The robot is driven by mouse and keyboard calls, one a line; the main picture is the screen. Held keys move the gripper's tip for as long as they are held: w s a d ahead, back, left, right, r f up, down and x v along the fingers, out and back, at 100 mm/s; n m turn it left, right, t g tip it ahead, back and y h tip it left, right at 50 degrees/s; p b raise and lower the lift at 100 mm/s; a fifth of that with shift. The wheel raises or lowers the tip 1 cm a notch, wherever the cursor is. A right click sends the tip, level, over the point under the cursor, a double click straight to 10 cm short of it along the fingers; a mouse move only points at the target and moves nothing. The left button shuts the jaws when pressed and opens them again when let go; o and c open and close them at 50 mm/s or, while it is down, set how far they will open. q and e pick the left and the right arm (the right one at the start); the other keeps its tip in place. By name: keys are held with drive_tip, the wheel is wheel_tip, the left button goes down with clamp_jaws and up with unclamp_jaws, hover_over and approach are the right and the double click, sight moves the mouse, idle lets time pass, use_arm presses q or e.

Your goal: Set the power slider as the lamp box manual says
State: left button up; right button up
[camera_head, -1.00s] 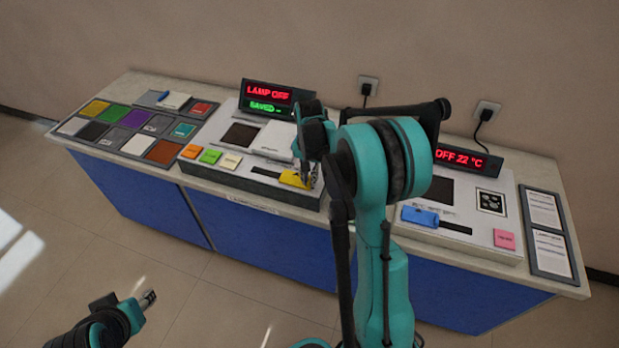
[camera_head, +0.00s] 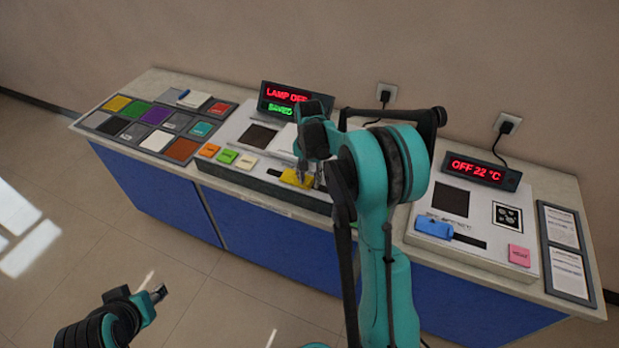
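The lamp box (camera_head: 232,180) is the white panel at the middle of the counter, with a red and green display (camera_head: 284,97) reading LAMP OFF above SAVED. Its yellow slider knob (camera_head: 294,180) sits in a dark slot along the front, with a short piece of slot showing to its left. My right gripper (camera_head: 308,177) is down at the knob's right part; my arm hides the slot beyond, and the finger gap is unclear. My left gripper (camera_head: 158,293) hangs in front of the counter, away from everything. Two printed sheets (camera_head: 567,251) lie in a dark frame at the far right, text unreadable.
Orange (camera_head: 209,150), green (camera_head: 228,156) and pale yellow (camera_head: 247,161) buttons lie left of the knob. A second box (camera_head: 480,250) at right has a blue knob (camera_head: 434,228), a pink button (camera_head: 519,255) and a display reading OFF 22 °C. Coloured tiles (camera_head: 184,149) fill the left end.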

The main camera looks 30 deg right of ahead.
wheel_tip(320, 180, up, 12)
idle(0.4)
idle(0.4)
drive_tip(key=s+a+r+n+t, duration=0.45)
drive_tip(key=s+a, duration=0.35)
drive_tip(key=s, duration=0.4)
drive_tip(key=s+a+f+n+t, duration=0.1)
drive_tip(key=s+a+f+n, duration=0.1)
drive_tip(key=s, duration=0.3)
drive_tip(key=s+a+f+n+t, duration=0.1)
drive_tip(key=s+a+f+n, duration=0.1)
drive_tip(key=s, duration=0.3)
drive_tip(key=shift+s+a+f+n+t, duration=0.3)
drive_tip(key=shift+f+n, duration=0.2)
drive_tip(key=shift+n, duration=0.25)
